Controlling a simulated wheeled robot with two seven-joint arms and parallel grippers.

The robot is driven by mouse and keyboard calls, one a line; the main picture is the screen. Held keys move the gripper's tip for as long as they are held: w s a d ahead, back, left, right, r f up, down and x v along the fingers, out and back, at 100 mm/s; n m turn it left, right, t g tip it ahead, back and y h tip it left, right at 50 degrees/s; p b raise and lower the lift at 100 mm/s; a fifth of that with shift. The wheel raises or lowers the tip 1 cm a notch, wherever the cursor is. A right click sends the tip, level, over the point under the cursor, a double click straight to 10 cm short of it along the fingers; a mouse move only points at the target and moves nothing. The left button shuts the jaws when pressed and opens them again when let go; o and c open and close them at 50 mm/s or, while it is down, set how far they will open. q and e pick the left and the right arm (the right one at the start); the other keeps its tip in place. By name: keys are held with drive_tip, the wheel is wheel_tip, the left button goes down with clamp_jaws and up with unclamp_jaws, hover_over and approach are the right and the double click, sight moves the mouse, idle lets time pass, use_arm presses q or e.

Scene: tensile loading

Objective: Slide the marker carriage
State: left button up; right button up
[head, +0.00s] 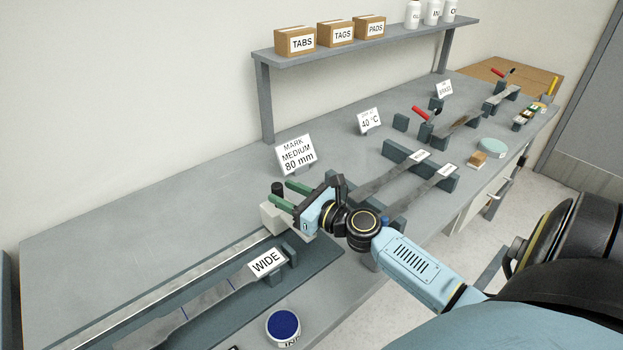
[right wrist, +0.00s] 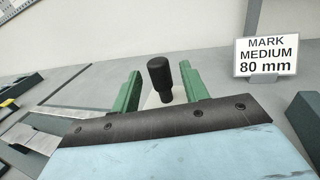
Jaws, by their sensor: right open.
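The marker carriage (head: 272,218) is a pale block at the right end of a long metal rail (head: 170,295). A black upright knob (head: 277,188) stands on it. My right gripper (head: 289,196) reaches in from the right, with its two green fingers apart by the knob. In the right wrist view the knob (right wrist: 159,80) shows between the open green fingers (right wrist: 160,68), with gaps on both sides. Part of the carriage is hidden behind my gripper. A sign (head: 297,155) reads "MARK MEDIUM 80 mm"; it also shows in the right wrist view (right wrist: 266,56). My left gripper is not in view.
A flat specimen labelled WIDE (head: 266,262) lies in front of the rail. A round blue pad (head: 283,326) sits near the front edge. Two more labelled specimens (head: 400,175) rest on dark blocks to the right. The bench behind the rail is clear (head: 150,220).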

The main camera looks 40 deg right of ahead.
drive_tip(key=b+v, duration=0.1)
drive_tip(key=v, duration=0.8)
drive_tip(key=shift+r, duration=0.15)
